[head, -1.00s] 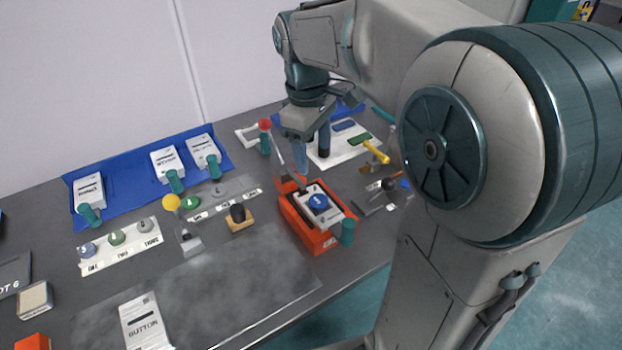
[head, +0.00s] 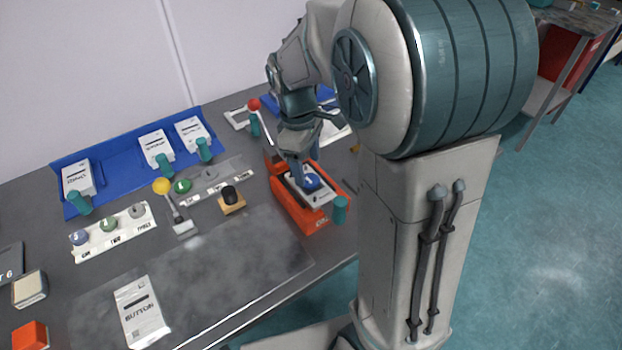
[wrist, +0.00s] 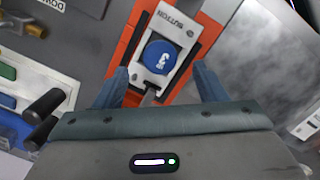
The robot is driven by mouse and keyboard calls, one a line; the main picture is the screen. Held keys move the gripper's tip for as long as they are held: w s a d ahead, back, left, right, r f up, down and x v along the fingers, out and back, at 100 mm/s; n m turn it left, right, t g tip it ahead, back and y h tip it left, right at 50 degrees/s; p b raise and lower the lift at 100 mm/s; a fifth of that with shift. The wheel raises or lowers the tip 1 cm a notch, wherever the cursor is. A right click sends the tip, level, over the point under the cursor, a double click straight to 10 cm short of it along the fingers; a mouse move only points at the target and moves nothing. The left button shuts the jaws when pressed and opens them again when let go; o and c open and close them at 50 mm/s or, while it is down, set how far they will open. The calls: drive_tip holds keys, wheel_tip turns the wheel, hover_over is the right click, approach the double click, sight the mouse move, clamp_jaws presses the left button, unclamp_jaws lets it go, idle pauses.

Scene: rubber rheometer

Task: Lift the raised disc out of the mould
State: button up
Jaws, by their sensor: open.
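The blue disc (head: 311,181), marked with a white figure, sits on the white mould (head: 323,194) labelled BUTTON, in the orange-red holder (head: 318,225). In the wrist view the blue disc (wrist: 160,57) lies ahead of the fingertips, on the mould (wrist: 179,24). I cannot tell how far it stands up from the mould. My gripper (wrist: 162,80) is open and empty, with one blue finger on each side below the disc in that view. In the head view my gripper (head: 298,172) is over the back part of the holder, close to the disc and partly hiding the mould.
A red-knobbed lever (head: 254,105) rises behind the holder, and a teal handle (head: 340,210) stands at its front right. A dark knob on a wooden block (head: 231,200) and a yellow-knobbed lever (head: 162,187) stand to the left. The grey mat (head: 200,270) in front is mostly clear.

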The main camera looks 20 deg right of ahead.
sight(310, 179)
drive_tip(key=shift+s+d+f, duration=0.1)
drive_tip(key=shift+d+f, duration=0.05)
drive_tip(key=shift+f, duration=1.35)
drive_tip(key=c, duration=1.1)
drive_tip(key=shift+o, duration=0.2)
drive_tip(key=shift+r, duration=0.15)
